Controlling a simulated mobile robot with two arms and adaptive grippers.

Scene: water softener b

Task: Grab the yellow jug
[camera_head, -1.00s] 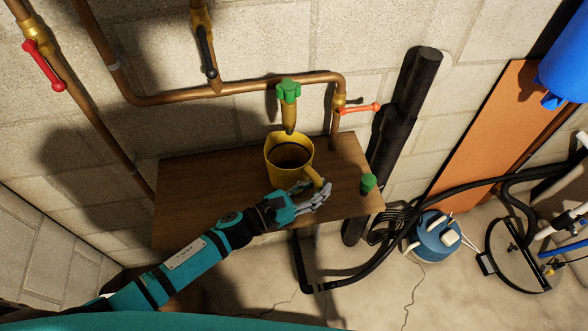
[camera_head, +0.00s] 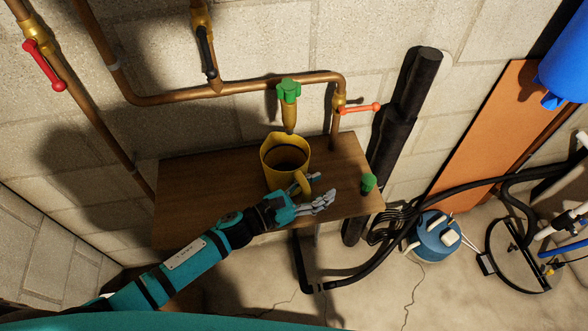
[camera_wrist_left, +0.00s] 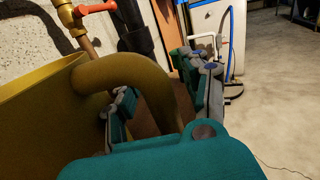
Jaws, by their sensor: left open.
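The yellow jug (camera_head: 272,170) stands on the wooden shelf (camera_head: 200,185) below a brass tap with a green handle (camera_head: 288,91). Its open top faces up and its handle (camera_head: 303,187) points toward me. My left gripper (camera_head: 312,191) is at the handle on the jug's near right side, with its fingers open. In the left wrist view the jug (camera_wrist_left: 35,115) fills the left side. Its handle (camera_wrist_left: 150,75) arches between the two spread fingers of the gripper (camera_wrist_left: 160,100). I cannot tell whether a finger touches it. My right gripper is not in view.
A small green knob (camera_head: 369,182) is at the shelf's right end. Copper pipes (camera_head: 230,89) run along the wall above, with a red-orange lever (camera_head: 360,108). A thick black pipe (camera_head: 405,110) rises to the right of the shelf. The shelf's left part is clear.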

